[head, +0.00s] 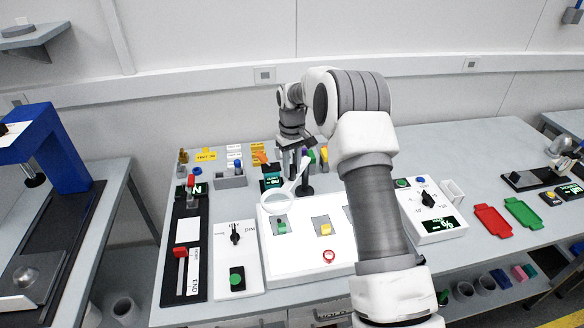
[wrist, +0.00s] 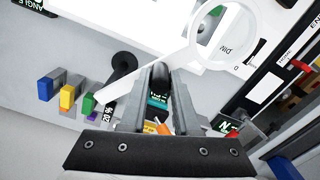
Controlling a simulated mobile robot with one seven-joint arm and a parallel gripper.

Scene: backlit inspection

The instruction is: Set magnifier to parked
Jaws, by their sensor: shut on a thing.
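The magnifier is a white ring (head: 277,203) on a pale straight arm (head: 297,182) in the head view. Its ring hangs over the left end of the white panel (head: 310,262), and its arm runs back toward a dark post (head: 307,172). In the wrist view the ring (wrist: 222,37) is at upper right, and the arm crosses down-left behind my fingers. My gripper (wrist: 163,75) is shut on the magnifier arm, between ring and post; the exact contact is partly hidden. In the head view my gripper (head: 293,157) is small, above the back of the bench.
A knob box (head: 236,239) is at left, another (head: 428,200) at right. Red (head: 493,221) and green (head: 525,212) trays lie farther right. Small coloured blocks stand near the post.

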